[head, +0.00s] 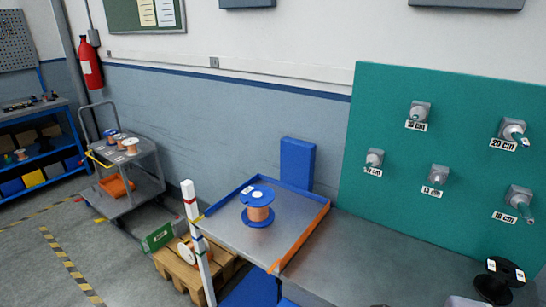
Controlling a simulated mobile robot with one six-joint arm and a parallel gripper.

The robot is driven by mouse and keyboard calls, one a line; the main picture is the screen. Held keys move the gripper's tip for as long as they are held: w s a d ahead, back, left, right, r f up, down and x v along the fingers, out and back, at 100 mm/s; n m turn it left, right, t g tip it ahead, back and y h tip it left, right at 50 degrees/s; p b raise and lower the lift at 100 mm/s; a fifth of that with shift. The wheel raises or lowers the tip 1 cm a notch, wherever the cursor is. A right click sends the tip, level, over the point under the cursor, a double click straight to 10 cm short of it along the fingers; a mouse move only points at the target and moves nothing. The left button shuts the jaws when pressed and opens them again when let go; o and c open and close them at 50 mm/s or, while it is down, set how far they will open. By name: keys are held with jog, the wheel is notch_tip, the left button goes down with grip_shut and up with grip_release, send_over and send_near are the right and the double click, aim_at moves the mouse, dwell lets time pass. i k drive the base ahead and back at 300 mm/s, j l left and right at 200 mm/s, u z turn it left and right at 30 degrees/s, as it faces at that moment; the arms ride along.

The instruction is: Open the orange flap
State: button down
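The orange flap (303,237) is a long narrow strip along the right edge of a grey tray (222,228) with a blue rim at the back. It seems to stand up like a low wall between the tray and the grey bench. A blue spool wound with copper-coloured wire (258,206) stands upright on the tray, left of the flap and apart from it. My gripper is not in view.
A striped white post (195,235) stands left of the tray. A wooden pallet (178,268) and a trolley (133,172) are farther left.

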aim_at(291, 251)
jog(key=i+j+z, duration=0.15)
jog(key=j+z, duration=0.2)
jog(key=z, duration=0.15)
jog(key=j+z, duration=0.35)
jog(key=z, duration=0.15)
jog(key=i+j, duration=0.05)
